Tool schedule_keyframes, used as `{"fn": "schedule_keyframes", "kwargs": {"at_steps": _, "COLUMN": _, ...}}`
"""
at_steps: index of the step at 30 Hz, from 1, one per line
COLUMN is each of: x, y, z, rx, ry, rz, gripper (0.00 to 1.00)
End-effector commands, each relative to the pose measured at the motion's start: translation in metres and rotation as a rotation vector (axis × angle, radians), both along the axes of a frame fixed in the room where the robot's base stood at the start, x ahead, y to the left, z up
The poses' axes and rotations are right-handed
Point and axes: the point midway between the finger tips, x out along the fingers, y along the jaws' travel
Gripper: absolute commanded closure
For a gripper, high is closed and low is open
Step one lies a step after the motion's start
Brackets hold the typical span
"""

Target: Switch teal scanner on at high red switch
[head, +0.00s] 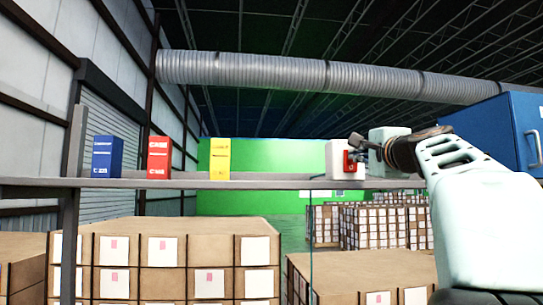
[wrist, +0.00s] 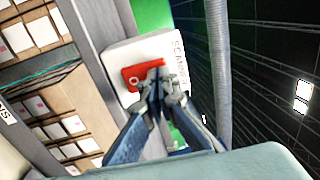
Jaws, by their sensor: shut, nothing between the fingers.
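A white box (head: 341,173) with a red switch (head: 350,162) on its front stands on the high shelf. In the wrist view the box (wrist: 120,55) carries partly hidden lettering like "SCANN", and the red switch (wrist: 143,74) shows a round mark at its left. My gripper (head: 357,143) is shut and empty at the top of the switch. In the wrist view its fingertips (wrist: 157,72) overlap the switch's right part and hide it; I cannot tell whether they touch.
The shelf (head: 275,184) also holds a blue box (head: 107,157), a red box (head: 158,158) and a yellow box (head: 219,159) at left. A large blue container (head: 495,135) is at right. Carton stacks (head: 180,255) fill the space below. The shelf between the yellow and white boxes is clear.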

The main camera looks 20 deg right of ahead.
Motion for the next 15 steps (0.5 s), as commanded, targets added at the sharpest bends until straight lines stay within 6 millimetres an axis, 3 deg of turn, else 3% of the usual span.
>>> {"fn": "schedule_keyframes", "kwargs": {"at_steps": 10, "x": 0.0072, "y": -0.0017, "z": 0.0114, "rx": 0.019, "ry": 0.080, "rz": 0.001, "gripper": 1.00}}
{"fn": "schedule_keyframes", "kwargs": {"at_steps": 15, "x": 0.0078, "y": -0.0021, "z": 0.0039, "rx": 0.022, "ry": 0.089, "rz": 0.000, "gripper": 1.00}}
